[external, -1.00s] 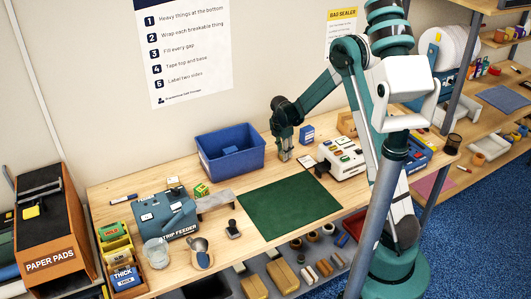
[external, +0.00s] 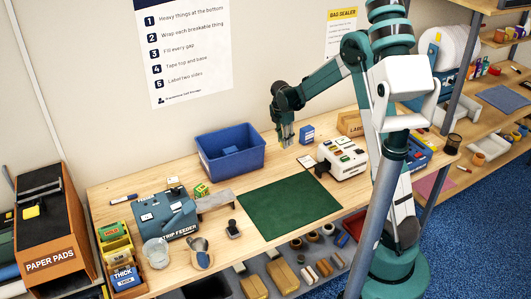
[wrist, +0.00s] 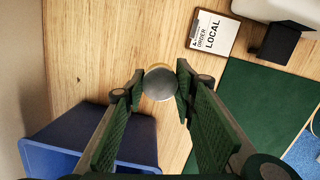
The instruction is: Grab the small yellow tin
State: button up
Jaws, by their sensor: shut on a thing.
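The small tin (wrist: 160,84) shows in the wrist view as a round grey top with a thin yellowish edge. It sits between the fingertips of my gripper (wrist: 158,88), which is shut on it. In the external view my gripper (external: 286,142) points down and is held over the bench, just right of the blue bin. There the tin is too small and too covered by the fingers to make out clearly.
The blue bin (external: 240,172) stands left of my gripper and also shows in the wrist view (wrist: 40,150). A green mat (external: 288,208) lies in front, bare. A small blue box (external: 307,134), a clipboard card (external: 306,162) and a white machine (external: 343,158) are to the right.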

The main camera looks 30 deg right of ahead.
jog(key=shift+r, duration=1.05)
